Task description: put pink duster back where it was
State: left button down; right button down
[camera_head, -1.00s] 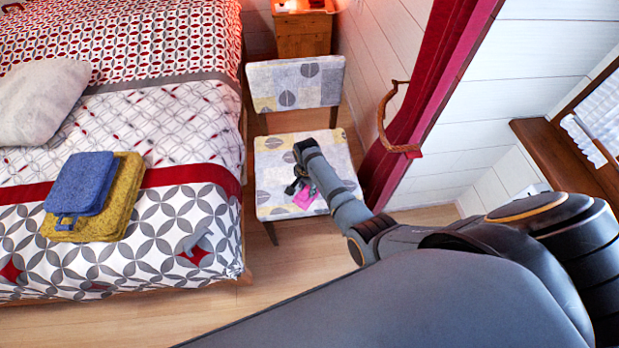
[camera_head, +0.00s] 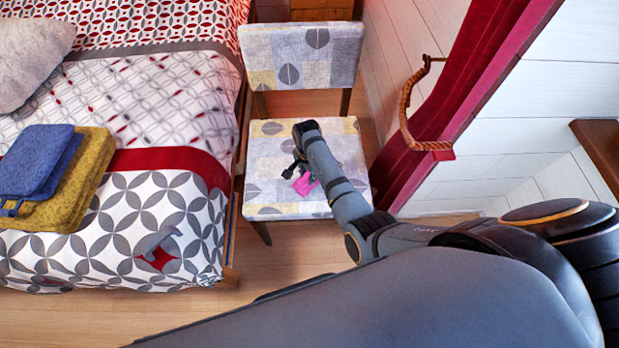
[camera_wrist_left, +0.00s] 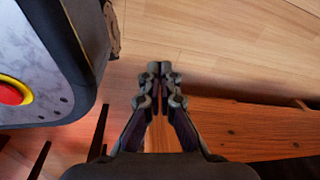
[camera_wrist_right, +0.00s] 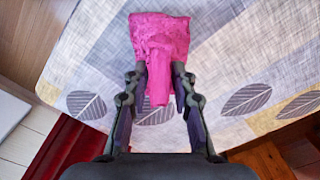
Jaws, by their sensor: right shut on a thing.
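The pink duster (camera_head: 305,184) is over the seat of the patterned chair (camera_head: 265,150) in the head view. I cannot tell whether the duster touches the seat. My left gripper (camera_wrist_left: 159,72) shows only in the left wrist view; its fingers are together and empty over the wooden floor.
The bed (camera_head: 140,215) stands left of the chair, with folded blue (camera_head: 35,165) and yellow (camera_head: 85,175) towels and a pillow (camera_head: 32,60). A red curtain (camera_head: 430,120) with a rope tieback (camera_head: 408,115) hangs close on the right.

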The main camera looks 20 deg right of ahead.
aim_at(308, 174)
jog(key=shift+f, duration=0.2)
jog(key=shift+s+r, duration=0.15)
jog(key=c, duration=1.2)
grip_release()
pick_arm(q)
jog(key=shift+w+d, duration=0.1)
jog(key=shift+w, duration=0.2)
pick_arm(e)
jog(key=shift+o, duration=0.5)
pick_arm(q)
jog(key=s+p, duration=0.1)
jog(key=s, duration=0.1)
jog(key=s+r+p, duration=0.1)
jog(key=s+p, duration=0.1)
jog(key=s, duration=0.1)
jog(key=shift+s, duration=0.1)
pick_arm(e)
notch_tip(308, 174, up, 12)
